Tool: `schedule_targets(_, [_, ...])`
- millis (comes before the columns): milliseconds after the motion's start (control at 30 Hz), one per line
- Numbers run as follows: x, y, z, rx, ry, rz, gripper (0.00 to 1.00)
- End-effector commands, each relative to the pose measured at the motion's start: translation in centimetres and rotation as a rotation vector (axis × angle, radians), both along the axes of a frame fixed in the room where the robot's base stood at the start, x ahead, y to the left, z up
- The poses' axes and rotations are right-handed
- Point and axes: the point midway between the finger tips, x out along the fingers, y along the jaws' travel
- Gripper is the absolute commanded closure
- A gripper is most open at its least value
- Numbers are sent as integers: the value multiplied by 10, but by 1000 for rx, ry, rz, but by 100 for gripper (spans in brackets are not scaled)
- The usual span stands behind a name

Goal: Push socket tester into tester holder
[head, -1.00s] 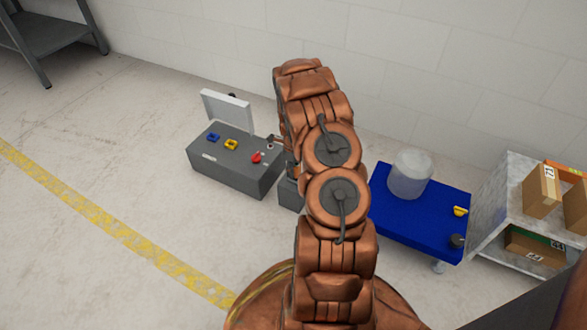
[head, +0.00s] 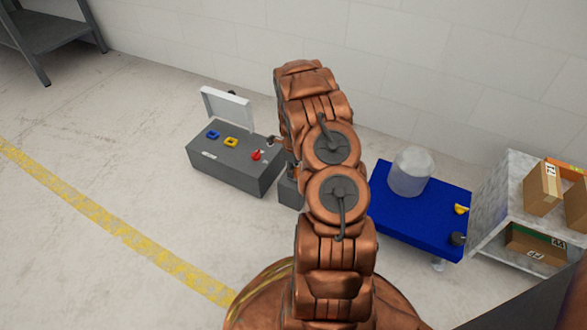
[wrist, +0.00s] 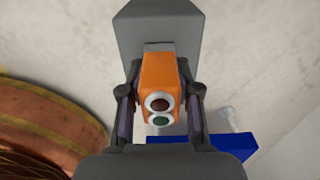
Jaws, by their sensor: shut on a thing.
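The socket tester (wrist: 158,80) is an orange block with two round sockets, one dark red and one green, on its near end. In the wrist view my gripper (wrist: 158,72) is shut on it, with one finger on each side. Its far end meets a grey block, likely the tester holder (wrist: 158,22). I cannot tell how deep the tester sits in it. In the head view a small grey block, likely the same holder (head: 290,194), shows partly behind my arm.
A dark grey box (head: 225,178) with a raised white lid and blue, yellow and red parts stands left of my arm. A blue table (head: 420,225) with a translucent cylinder (head: 411,172) stands right, beside a shelf (head: 495,205) with cardboard boxes.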

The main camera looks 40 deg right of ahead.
Motion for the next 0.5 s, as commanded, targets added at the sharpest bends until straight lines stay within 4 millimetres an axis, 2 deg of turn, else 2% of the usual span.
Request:
schedule_targets(33, [0,0,-1,0,0,0,100])
schedule_targets(67, [0,0,-1,0,0,0,65])
schedule_targets(100, [0,0,0,0,0,0,61])
schedule_targets(300, [0,0,-1,0,0,0,40])
schedule_targets(500, [0,0,0,0,0,0,39])
